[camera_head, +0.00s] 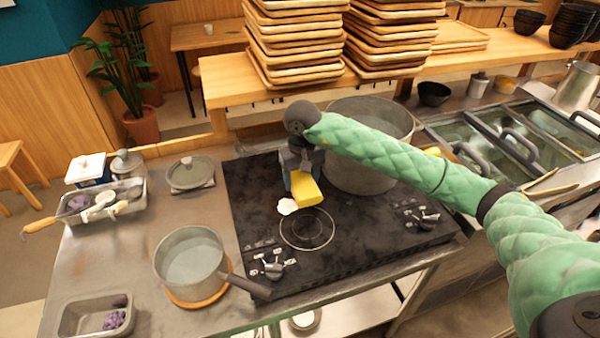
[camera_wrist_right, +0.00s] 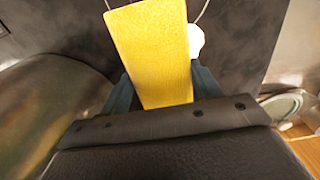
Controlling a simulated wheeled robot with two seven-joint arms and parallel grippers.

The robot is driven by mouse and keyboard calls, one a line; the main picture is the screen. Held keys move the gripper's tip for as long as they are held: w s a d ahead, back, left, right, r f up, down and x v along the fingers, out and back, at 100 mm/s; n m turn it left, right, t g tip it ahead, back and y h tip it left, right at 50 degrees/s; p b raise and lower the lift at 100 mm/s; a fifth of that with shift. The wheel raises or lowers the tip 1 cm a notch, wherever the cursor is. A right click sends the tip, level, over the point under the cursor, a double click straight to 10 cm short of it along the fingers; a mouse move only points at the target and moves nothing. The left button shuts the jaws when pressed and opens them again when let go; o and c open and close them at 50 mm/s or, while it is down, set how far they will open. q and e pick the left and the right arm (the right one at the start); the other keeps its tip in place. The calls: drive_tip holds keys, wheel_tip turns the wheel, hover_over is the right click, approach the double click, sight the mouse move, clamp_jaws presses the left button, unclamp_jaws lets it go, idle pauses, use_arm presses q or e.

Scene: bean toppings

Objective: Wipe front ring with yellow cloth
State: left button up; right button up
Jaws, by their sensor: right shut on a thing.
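The black stove (camera_head: 360,232) stands in the middle of the head view. The front ring (camera_head: 307,229) is a thin circle on its near left part, bare inside. My right gripper (camera_head: 303,183) is shut on the yellow cloth (camera_head: 308,191), just behind the ring. The cloth looks like a flat yellow block; it also fills the top middle of the right wrist view (camera_wrist_right: 150,50). A small white patch (camera_head: 287,206) lies on the stove beside the cloth, at the ring's far left edge. I cannot tell whether the cloth touches the stove. My left gripper is not in view.
A large pot (camera_head: 368,178) stands on the stove behind my right arm. A saucepan (camera_head: 190,262) stands left of the stove, its handle reaching over the stove's corner. Knobs (camera_head: 273,265) sit along the front edge. Stacked trays (camera_head: 295,45) stand on the shelf behind.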

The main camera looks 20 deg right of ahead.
drive_tip(key=shift+s+f, duration=0.15)
drive_tip(key=shift+f, duration=0.5)
wheel_tip(320, 180, down, 2)
drive_tip(key=shift+f+p, duration=0.2)
drive_tip(key=shift+p, duration=0.1)
drive_tip(key=shift+f, duration=0.9)
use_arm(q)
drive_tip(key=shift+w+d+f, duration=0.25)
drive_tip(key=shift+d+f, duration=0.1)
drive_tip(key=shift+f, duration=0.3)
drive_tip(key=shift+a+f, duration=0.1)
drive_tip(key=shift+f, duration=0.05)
use_arm(e)
drive_tip(key=shift+f, duration=0.1)
use_arm(q)
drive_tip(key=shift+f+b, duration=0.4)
drive_tip(key=shift+b, duration=0.1)
use_arm(e)
drive_tip(key=shift+f, duration=0.35)
